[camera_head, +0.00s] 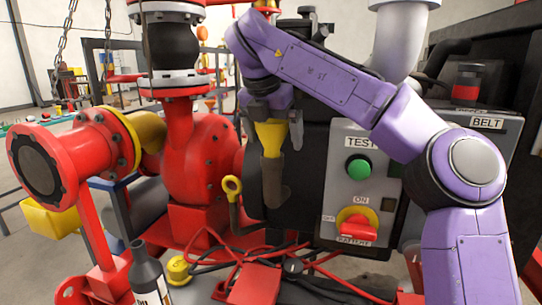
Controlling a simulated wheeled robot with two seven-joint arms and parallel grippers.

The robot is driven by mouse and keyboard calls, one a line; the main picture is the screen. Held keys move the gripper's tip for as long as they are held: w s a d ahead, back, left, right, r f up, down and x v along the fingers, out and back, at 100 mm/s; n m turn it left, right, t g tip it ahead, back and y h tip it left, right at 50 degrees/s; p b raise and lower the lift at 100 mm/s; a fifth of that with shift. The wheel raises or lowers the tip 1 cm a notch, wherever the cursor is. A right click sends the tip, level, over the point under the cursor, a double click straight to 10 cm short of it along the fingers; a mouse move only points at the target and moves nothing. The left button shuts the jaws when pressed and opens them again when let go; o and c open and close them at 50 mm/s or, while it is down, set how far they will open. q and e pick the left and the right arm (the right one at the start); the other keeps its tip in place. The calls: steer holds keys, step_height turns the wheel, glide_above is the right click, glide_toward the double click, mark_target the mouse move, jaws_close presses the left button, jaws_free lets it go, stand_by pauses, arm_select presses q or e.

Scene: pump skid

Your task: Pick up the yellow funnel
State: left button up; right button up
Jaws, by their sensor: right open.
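The yellow funnel (270,134) is upright near the middle of the head view, in front of the dark pump and motor housing. Its narrow end meets a brownish, darker piece (272,180) below; I cannot tell whether that is its spout or a separate part. My right gripper (270,112) reaches down from above on the purple arm. Its jaws are open at the funnel's top, and they hide part of the rim. I cannot tell whether the fingers touch it. My left gripper is out of view.
The control box (357,190) with green button and red-yellow switch stands close to the right. Red pump piping (195,150) is on the left.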

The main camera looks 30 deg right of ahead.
steer(key=shift+d+f, duration=0.1)
steer(key=c, duration=1.1)
steer(key=shift+r+p, duration=0.35)
steer(key=shift+r, duration=0.3)
step_height(320, 180, up, 3)
steer(key=shift+f+p, duration=0.2)
steer(key=shift+p, duration=0.35)
steer(key=s+a+b, duration=0.1)
steer(key=s+a, duration=0.2)
steer(key=a, duration=0.2)
steer(key=s+a+b, duration=0.1)
steer(key=s+a, duration=0.2)
steer(key=a, duration=0.2)
steer(key=s+a, duration=0.3)
steer(key=a, duration=0.3)
steer(key=shift+f+b, duration=0.15)
steer(key=shift+b, duration=0.25)
steer(key=shift+w+f, duration=0.1)
steer(key=shift+w, duration=0.05)
